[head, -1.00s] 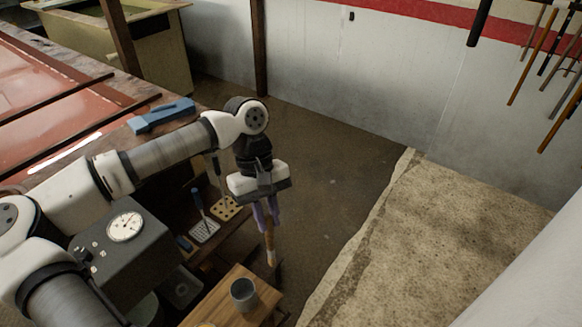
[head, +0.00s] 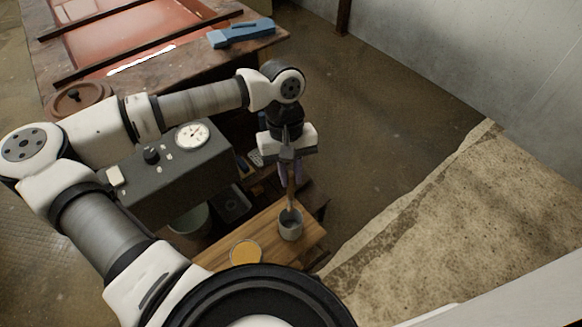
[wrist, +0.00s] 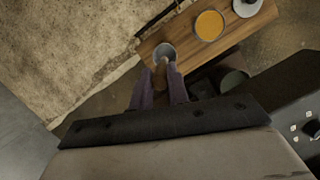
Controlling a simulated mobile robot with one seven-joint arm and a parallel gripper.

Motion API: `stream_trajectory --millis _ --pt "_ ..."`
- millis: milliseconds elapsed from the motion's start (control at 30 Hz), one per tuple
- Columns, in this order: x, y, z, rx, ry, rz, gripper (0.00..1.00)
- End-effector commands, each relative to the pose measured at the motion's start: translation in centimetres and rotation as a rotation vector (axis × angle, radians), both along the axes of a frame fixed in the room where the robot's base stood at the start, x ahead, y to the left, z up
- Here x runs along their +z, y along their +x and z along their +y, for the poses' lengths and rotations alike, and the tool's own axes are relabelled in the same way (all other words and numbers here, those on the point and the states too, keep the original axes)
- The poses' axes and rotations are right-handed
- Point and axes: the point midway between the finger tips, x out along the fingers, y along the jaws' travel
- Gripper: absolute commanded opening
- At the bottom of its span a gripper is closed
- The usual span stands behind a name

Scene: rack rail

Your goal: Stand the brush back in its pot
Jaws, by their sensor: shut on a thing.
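The brush (head: 291,190) is a thin brown stick, held roughly upright below my gripper (head: 290,176). My gripper's purple fingers are shut on it; they also show in the wrist view (wrist: 161,84). The pot (head: 290,230) is a small grey cup standing upright on a wooden board, directly below the brush. In the head view the brush's lower end overlaps the pot's mouth; I cannot tell how deep it is inside. In the wrist view the pot's rim (wrist: 164,46) shows just beyond the brush (wrist: 163,70), whose far end is partly hidden.
The wooden board (head: 268,228) also bears an orange-filled round dish (head: 246,252), left of the pot. A grey box with a dial (head: 165,165) stands to the left. A blue tool (head: 240,33) lies on the bench behind.

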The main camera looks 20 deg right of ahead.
Motion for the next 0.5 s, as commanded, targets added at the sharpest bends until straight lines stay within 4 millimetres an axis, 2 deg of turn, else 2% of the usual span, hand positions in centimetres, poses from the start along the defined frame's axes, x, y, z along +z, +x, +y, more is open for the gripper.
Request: stream_trajectory --millis 500 --pt "-4.5 0.0 0.0 0.0 0.0 -0.001 0.0"
